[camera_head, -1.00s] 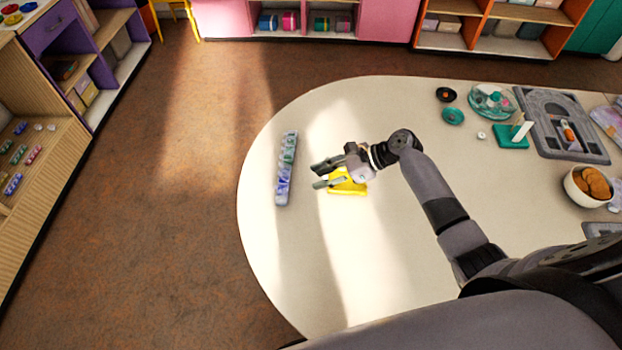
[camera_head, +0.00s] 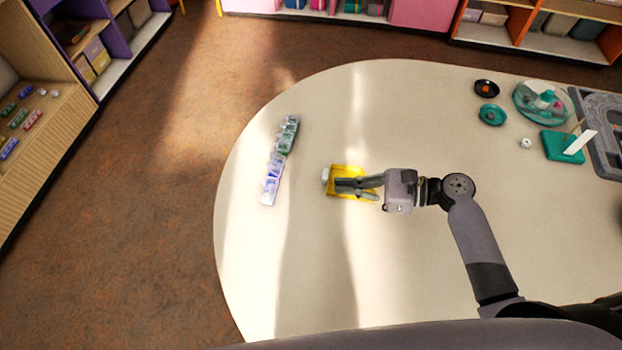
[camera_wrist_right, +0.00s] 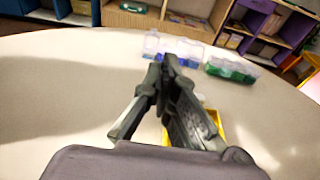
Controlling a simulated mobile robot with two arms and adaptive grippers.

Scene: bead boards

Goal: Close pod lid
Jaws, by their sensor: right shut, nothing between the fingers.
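A pill-organizer strip stands on the table, left of my right gripper. Its near part has blue pods (camera_head: 272,180) and its far part green pods (camera_head: 288,136). The two parts lie at slightly different angles. In the right wrist view, the blue part (camera_wrist_right: 174,47) is beyond the fingertips and the green part (camera_wrist_right: 232,69) is to the right. Clear plastic rises at the blue part's left end; I cannot tell which lids are open. My right gripper (camera_head: 340,187) is shut and empty, over a yellow tray and apart from the strip. My left gripper is out of view.
The yellow tray (camera_head: 347,169) lies below my right gripper, with a small white object (camera_head: 325,175) at its left edge. Teal dishes (camera_head: 492,115) and a teal block (camera_head: 558,147) stand at the right. The table between tray and strip is clear.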

